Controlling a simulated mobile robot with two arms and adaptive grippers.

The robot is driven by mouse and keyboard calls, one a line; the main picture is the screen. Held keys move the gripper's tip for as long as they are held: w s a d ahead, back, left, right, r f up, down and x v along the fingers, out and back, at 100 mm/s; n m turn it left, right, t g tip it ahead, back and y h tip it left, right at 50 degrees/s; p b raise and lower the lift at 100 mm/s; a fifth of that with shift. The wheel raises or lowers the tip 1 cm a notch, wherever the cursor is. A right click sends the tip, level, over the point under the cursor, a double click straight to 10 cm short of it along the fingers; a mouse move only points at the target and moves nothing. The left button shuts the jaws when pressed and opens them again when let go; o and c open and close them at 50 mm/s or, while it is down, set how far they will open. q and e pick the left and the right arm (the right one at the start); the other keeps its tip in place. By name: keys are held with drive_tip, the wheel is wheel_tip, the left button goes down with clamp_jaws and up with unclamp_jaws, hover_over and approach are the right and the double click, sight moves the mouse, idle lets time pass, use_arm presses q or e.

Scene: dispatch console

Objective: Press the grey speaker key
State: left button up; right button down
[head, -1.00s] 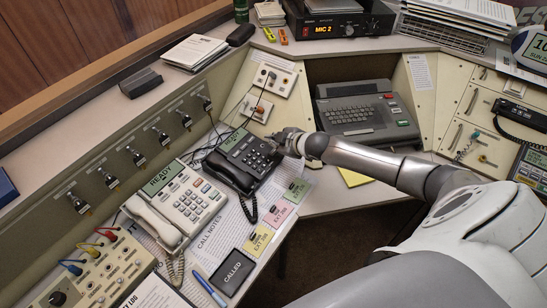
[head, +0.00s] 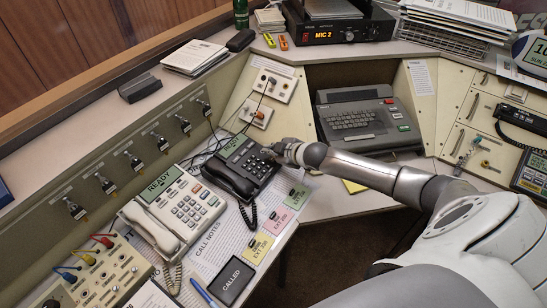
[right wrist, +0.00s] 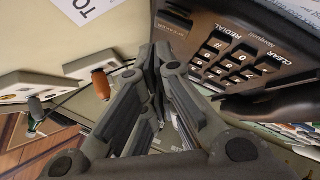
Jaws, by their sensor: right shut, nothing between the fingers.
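The black desk phone (head: 262,164) stands on the left desk, its small green display lit and reading READY. In the right wrist view its keypad (right wrist: 222,65) shows at the upper right, with REDIAL and CLEAR keys. A wide grey key (right wrist: 174,20) sits at the keypad's left edge, with small faint lettering beside it that I cannot read surely. My right gripper (head: 271,152) is shut and empty at the phone's right side. In the right wrist view its fingertips (right wrist: 156,55) are just below the grey key; I cannot tell whether they touch the phone. My left gripper is out of view.
A white phone (head: 188,203) stands left of the black one. Coloured extension notes (head: 277,219) and a CALLED pad (head: 231,281) lie in front. A grey keyboard terminal (head: 362,120) stands behind my right arm. Jack plates (head: 272,85) with cables are behind the phone.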

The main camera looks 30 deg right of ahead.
drive_tip(key=shift+f, duration=0.1)
idle(0.6)
drive_tip(key=shift+f, duration=0.3)
drive_tip(key=shift+w+f+b, duration=0.1)
drive_tip(key=shift+f+b, duration=0.25)
idle(0.6)
drive_tip(key=shift+r, duration=0.1)
drive_tip(key=shift+r+p, duration=0.65)
drive_tip(key=shift+p, duration=0.3)
drive_tip(key=r+p, duration=0.2)
drive_tip(key=s+r+p, duration=0.1)
drive_tip(key=r+p, duration=0.2)
drive_tip(key=shift+d, duration=0.15)
idle(0.3)
